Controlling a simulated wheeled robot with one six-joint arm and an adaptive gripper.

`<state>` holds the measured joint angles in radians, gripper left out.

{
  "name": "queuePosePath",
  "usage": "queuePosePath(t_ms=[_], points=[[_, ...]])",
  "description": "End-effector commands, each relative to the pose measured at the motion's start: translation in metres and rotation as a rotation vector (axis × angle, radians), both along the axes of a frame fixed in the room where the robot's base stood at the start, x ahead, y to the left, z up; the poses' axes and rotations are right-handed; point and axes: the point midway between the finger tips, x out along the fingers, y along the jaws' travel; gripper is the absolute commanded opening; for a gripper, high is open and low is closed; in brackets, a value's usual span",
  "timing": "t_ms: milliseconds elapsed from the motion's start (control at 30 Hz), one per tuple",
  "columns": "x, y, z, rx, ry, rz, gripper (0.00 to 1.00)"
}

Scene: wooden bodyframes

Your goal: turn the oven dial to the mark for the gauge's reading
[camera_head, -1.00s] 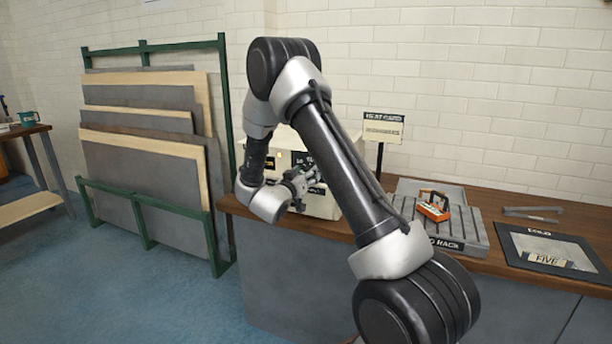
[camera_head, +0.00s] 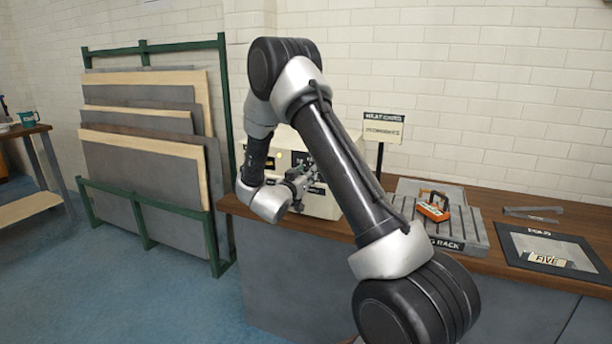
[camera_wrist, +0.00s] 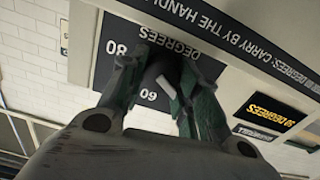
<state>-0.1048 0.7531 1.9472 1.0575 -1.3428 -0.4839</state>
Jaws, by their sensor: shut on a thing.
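The cream oven (camera_head: 319,207) stands on the bench, partly hidden behind my arm. My gripper (camera_head: 303,184) is at its front. In the wrist view my gripper (camera_wrist: 160,80) is shut on the dial (camera_wrist: 163,72), a dark knob with a pale part between the fingers. The dial's panel (camera_wrist: 108,70) is dark, appears upside down, and carries white marks that look like 80 and 60 and the word DEGREES. The fingers hide other marks and where the dial points. A dark display with yellow DEGREES lettering (camera_wrist: 268,113), possibly the gauge, is to the right; its number is unclear.
To the right are a slotted rack (camera_head: 462,232) with an orange-handled item (camera_head: 433,208), tongs (camera_head: 532,212) and a dark framed mat (camera_head: 520,245) labelled FIVE. A board rack (camera_head: 215,225) stands left.

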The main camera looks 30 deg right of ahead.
Motion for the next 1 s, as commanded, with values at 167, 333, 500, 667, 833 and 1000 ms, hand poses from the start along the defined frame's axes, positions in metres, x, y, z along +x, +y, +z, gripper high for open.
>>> queuePosePath(t_ms=[167,333,500,667,833,1000], points=[[-0.0004,-0.0002,0.0002,0.074,-0.095,0.000,0.08],[-0.0008,-0.0005,0.0002,0.148,-0.190,0.000,0.08],[-0.0012,-0.0008,0.0001,0.210,-0.269,0.000,0.08],[-0.0014,-0.0010,0.0000,0.248,-0.319,0.000,0.08],[-0.0015,-0.0010,-0.0001,0.269,-0.345,0.000,0.08],[-0.0016,-0.0010,-0.0001,0.275,-0.353,0.000,0.08]])
